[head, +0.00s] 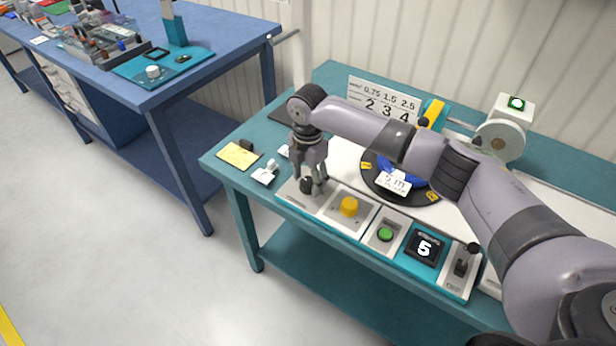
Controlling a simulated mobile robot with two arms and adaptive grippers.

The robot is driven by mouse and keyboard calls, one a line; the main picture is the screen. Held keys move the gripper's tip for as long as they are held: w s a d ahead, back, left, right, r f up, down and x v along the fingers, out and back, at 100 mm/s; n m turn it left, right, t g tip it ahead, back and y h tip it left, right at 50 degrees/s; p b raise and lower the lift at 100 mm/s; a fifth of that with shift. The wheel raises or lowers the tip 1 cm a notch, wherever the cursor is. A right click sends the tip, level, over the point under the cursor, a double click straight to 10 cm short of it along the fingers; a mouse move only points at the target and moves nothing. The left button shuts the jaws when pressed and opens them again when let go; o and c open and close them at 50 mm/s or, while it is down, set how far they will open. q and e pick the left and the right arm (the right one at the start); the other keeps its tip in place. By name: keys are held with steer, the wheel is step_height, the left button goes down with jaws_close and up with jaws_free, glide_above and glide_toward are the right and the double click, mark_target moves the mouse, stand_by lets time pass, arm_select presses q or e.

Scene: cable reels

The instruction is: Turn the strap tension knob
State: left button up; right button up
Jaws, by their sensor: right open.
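A dark knob (306,186) sits on the leftmost grey control panel (298,198) along the front edge of the teal bench. My right gripper (314,188) points down over this panel, with its fingers at the knob. The fingers are open. I cannot tell whether they touch the knob, and they partly cover it. A yellow knob (348,206) stands on the panel just to the right, apart from the gripper. No readable label shows which one is the strap tension knob. My left gripper is out of view.
To the right are a green button (385,234), a display reading 5 (424,247) and a black-handled lever (465,262). A dark reel disc (372,187) with a "5 m" card lies behind, partly under my right arm. A yellow note (240,154) lies at the left.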

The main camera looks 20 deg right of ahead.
steer(key=shift+c, duration=0.3)
steer(key=c, duration=1.1)
steer(key=shift+r+m+p, duration=0.2)
steer(key=shift+m+p, duration=0.6)
steer(key=shift+p, duration=0.4)
steer(key=shift+m+p, duration=0.7)
steer(key=shift+p, duration=0.2)
steer(key=m+p, duration=0.2)
steer(key=shift+m+p, duration=0.35)
steer(key=shift+m, duration=0.05)
steer(key=shift+f+m+p, duration=0.15)
steer(key=shift+m+p, duration=0.55)
steer(key=shift+m, duration=0.3)
steer(key=o, duration=1.2)
steer(key=shift+c, duration=0.2)
